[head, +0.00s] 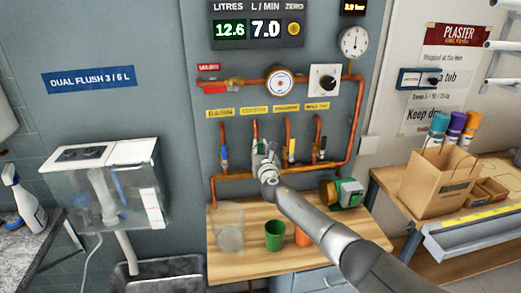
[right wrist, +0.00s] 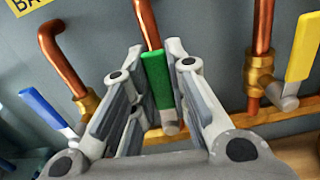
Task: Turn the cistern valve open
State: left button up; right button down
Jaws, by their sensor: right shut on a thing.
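The cistern valve's green handle (right wrist: 158,80) stands upright in front of its copper pipe in the right wrist view, between the fingers of my right gripper (right wrist: 155,65). The gripper is shut on it. In the head view my right gripper (head: 265,160) reaches up to the second valve from the left, under a yellow label (head: 254,110). It hides most of that valve, and only a bit of the green handle (head: 262,146) shows. My left gripper is not in view.
The blue handle (right wrist: 46,110) is close on the left and the yellow handle (right wrist: 303,48) close on the right. A black-handled valve (head: 322,147) is farther right. Below, a green cup (head: 275,236) and a clear jug (head: 229,230) stand on the wooden bench. A clear cistern (head: 110,190) hangs at left.

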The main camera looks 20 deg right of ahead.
jog(key=c, duration=1.4)
grip_release()
jog(key=shift+v, duration=6)
jog(key=shift+d+f, duration=0.1)
jog(key=shift+f, duration=0.05)
